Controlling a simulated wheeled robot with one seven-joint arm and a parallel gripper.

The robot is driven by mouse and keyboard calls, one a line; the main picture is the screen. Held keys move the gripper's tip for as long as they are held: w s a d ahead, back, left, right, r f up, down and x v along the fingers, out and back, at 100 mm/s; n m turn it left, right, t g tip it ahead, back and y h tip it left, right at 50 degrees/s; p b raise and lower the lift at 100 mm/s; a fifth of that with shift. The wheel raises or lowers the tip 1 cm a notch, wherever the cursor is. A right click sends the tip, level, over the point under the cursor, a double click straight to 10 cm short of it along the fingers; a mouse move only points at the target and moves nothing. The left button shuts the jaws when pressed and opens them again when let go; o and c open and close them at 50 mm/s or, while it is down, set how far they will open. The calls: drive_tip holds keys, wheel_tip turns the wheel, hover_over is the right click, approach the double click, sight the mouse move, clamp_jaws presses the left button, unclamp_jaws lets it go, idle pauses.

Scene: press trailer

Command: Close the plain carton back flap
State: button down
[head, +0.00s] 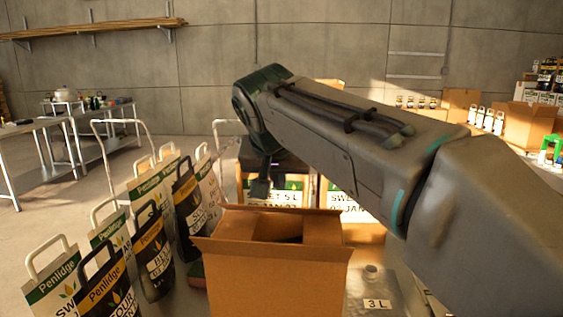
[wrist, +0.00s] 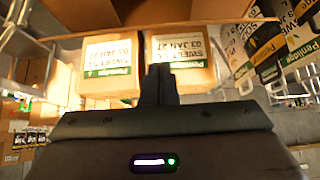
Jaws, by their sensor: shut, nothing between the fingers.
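The plain carton (head: 275,283) stands open at the front middle of the head view. Its top shows a dark gap, and brown panels rise around the opening. The raised panel at the far side (head: 262,222) looks like the back flap, but I cannot fully tell it from the back wall. A side flap (head: 205,244) slants outward at the left. My gripper (head: 259,188) points down just beyond the carton's far edge, apart from it as far as I can see. In the wrist view my gripper (wrist: 160,72) is shut and empty, and brown cardboard (wrist: 190,11) fills the top edge.
Labelled boxes (head: 347,203) stand behind the carton. Several paper bags (head: 150,245) crowd its left side. A metal can marked 3 L (head: 377,302) sits at its right. A work table (head: 60,122) stands far left, with open floor before it.

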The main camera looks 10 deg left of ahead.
drive_tip(key=shift+s+d+f, duration=0.1)
drive_tip(key=shift+s+f, duration=0.55)
drive_tip(key=shift+s, duration=0.3)
drive_tip(key=shift+s+f, duration=0.15)
drive_tip(key=shift+f, duration=0.25)
